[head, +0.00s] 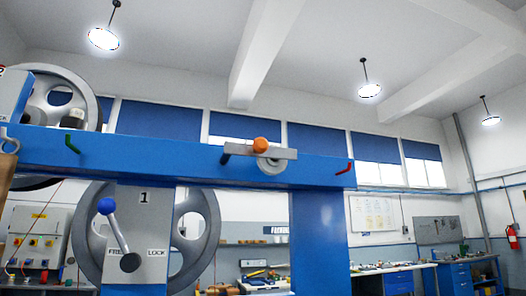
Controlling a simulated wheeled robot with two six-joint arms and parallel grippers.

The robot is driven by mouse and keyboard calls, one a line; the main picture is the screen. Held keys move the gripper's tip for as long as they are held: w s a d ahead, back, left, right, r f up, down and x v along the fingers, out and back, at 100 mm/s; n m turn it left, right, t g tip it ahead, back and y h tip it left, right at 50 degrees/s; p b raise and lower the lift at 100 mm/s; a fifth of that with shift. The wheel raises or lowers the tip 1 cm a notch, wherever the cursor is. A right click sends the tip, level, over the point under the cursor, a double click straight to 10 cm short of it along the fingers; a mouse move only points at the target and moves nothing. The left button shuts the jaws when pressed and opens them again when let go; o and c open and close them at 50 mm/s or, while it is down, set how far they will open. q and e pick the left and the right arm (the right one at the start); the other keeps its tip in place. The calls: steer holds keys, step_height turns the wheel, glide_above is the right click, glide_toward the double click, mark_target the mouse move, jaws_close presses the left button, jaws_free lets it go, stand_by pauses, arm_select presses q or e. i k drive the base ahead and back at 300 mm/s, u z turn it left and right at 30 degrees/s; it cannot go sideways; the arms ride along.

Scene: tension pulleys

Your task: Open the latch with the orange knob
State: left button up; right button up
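The orange knob (260,145) sits on a grey metal latch bar (275,153), mounted on the blue horizontal beam (180,150). The latch bar lies roughly level, with a round disc at its middle and a darker rod end at its left. A green hook-like marker (71,143) is on the beam to the left, and a red one (346,168) is to the right of the latch. Neither of my grippers can be made out in the head view.
Below the beam, a lever with a blue knob (106,206) stands on a grey plate labelled 1, FREE and LOCK, in front of a large pulley wheel (200,230). Another wheel (60,85) is at upper left. A blue post (320,240) supports the beam. Workbenches (398,283) stand behind.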

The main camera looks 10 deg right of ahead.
mark_target(261, 147)
steer(key=z, duration=0.85)
steer(key=k, duration=0.45)
steer(key=u, duration=0.5)
